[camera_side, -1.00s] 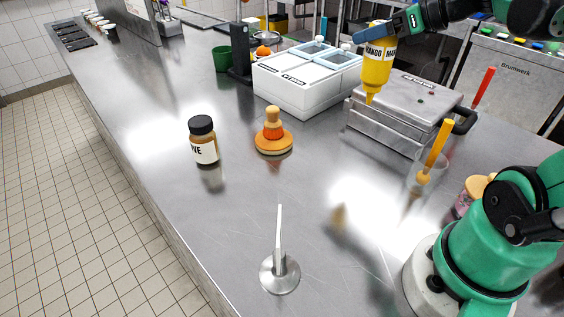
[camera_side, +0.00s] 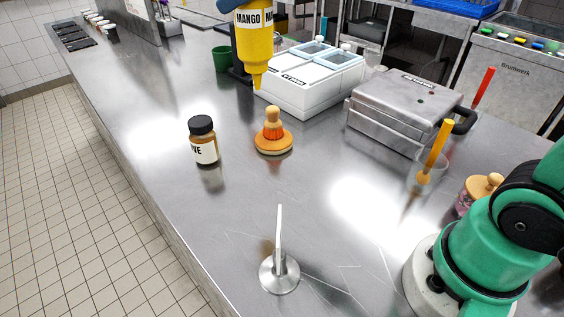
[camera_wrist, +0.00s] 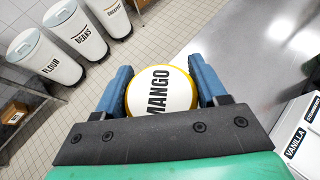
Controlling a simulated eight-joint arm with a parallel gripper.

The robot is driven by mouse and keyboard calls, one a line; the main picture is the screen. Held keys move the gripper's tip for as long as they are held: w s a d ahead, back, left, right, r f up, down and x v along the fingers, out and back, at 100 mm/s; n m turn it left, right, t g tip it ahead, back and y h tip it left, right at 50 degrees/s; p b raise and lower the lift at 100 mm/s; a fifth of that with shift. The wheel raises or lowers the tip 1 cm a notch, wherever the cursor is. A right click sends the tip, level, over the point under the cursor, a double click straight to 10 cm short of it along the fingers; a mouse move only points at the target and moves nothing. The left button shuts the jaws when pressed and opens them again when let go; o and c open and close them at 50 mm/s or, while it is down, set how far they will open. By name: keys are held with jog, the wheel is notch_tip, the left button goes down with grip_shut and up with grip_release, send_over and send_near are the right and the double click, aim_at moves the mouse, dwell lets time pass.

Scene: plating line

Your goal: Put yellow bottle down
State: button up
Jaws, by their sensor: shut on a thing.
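The yellow bottle (camera_side: 256,50) has a white MANGO label and hangs nozzle down in the side view, above the steel counter (camera_side: 330,190). Its upper end is cut off by the top of the frame. In the wrist view the bottle's white, yellow-rimmed end (camera_wrist: 160,92) sits between the two blue fingers of my gripper (camera_wrist: 163,90), which is shut on it. In the side view only a bit of a blue finger shows beside the bottle at the top edge.
A dark-capped jar (camera_side: 203,142) and an orange brush with wooden knob (camera_side: 273,138) stand below. White lidded bins (camera_side: 310,85) and a steel press (camera_side: 405,108) stand right. A small metal stand (camera_side: 279,272) is in front. The counter's left front is clear.

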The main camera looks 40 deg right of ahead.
jog(key=a+f+n+g+y, duration=0.1)
jog(key=a+n+g, duration=0.1)
jog(key=a, duration=0.5)
notch_tip(320, 180, down, 19)
jog(key=shift+s+d, duration=0.2)
jog(key=shift+d, duration=0.05)
jog(key=shift+f, duration=0.2)
jog(key=o, duration=0.9)
